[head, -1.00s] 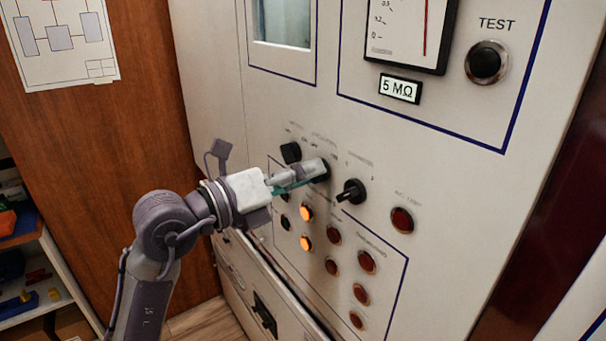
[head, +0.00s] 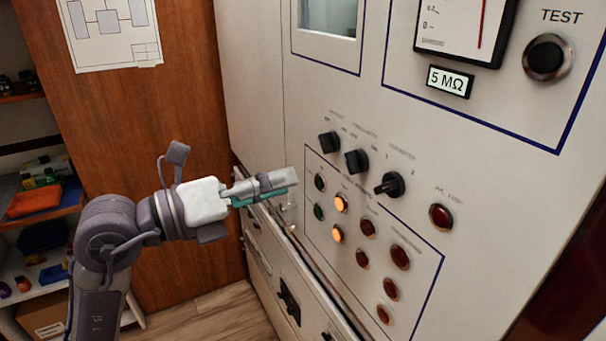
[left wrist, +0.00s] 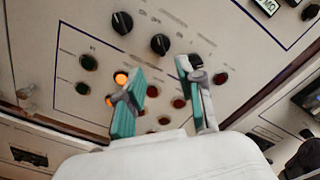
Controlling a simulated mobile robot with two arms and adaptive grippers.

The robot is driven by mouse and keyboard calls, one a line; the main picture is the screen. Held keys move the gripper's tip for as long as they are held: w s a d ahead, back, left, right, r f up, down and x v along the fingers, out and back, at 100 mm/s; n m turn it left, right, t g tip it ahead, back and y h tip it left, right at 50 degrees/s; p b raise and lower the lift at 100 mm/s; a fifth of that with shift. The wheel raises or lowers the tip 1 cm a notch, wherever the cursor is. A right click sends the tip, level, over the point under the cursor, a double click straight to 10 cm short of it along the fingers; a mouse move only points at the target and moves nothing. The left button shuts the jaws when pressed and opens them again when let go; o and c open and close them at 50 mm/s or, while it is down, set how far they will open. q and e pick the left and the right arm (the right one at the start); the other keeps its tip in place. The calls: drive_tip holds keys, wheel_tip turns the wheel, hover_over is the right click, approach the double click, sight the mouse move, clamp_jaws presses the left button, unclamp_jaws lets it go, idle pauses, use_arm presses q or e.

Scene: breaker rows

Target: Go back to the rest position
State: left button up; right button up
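My left gripper (head: 280,184) is in front of the grey control panel (head: 255,60), left of the knobs and clear of them in the head view. In the left wrist view its two teal-lined fingers (left wrist: 160,95) stand apart with nothing between them. Three black rotary knobs sit in a row: a left knob (head: 329,142), a middle knob (head: 357,161) and a right knob (head: 390,185). Two orange lamps are lit, an upper one (head: 341,204) and a lower one (head: 337,234). My right gripper is in neither view.
A red button (head: 441,216) and several dark red lamps are right of and below the knobs. A black TEST button (head: 547,58) is at upper right. Drawers with a black handle (head: 289,302) are below. Shelves with coloured items (head: 40,235) stand at left beside a wooden panel (head: 205,110).

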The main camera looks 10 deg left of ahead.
use_arm(q)
drive_tip(key=shift+s+a, duration=0.25)
drive_tip(key=shift+a, duration=0.05)
